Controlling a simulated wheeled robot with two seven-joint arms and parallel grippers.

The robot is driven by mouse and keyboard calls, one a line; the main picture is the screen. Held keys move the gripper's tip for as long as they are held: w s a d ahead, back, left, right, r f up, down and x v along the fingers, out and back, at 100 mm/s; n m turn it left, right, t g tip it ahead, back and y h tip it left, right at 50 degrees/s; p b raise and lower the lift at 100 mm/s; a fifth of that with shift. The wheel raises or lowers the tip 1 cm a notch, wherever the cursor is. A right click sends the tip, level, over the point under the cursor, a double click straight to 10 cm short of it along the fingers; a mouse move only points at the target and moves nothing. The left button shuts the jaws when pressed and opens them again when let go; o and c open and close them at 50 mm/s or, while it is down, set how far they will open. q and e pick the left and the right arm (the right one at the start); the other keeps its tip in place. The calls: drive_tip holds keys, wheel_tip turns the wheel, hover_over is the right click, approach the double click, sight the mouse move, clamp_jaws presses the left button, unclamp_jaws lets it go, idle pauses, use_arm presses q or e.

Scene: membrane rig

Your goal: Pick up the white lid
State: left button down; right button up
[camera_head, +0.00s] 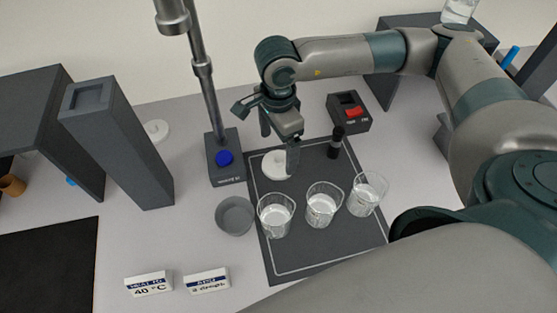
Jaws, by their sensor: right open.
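A white round lid-like disc (274,164) lies on the dark mat (311,254), towards its back left. My right gripper (279,154) is open, with its fingers pointing down over the disc. One finger overlaps the disc's right edge in the picture; I cannot tell whether it touches. The other finger is behind and to the left. My left gripper is not in view.
Three glass beakers (275,214) with clear liquid stand in a row in front of the disc. A grey bowl (235,215) is to their left. A stand with a blue knob (224,158), a small black bottle (336,142) and a box with a red switch (352,112) are nearby.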

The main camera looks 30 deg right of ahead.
sight(278, 159)
drive_tip(key=shift+s+f+p, duration=0.15)
drive_tip(key=shift+f+p, duration=0.5)
drive_tip(key=shift+p, duration=0.1)
wheel_tip(278, 159, down, 2)
drive_tip(key=shift+f+p, duration=0.1)
drive_tip(key=shift+p, duration=0.35)
drive_tip(key=shift+f, duration=0.55)
drive_tip(key=c, duration=1.1)
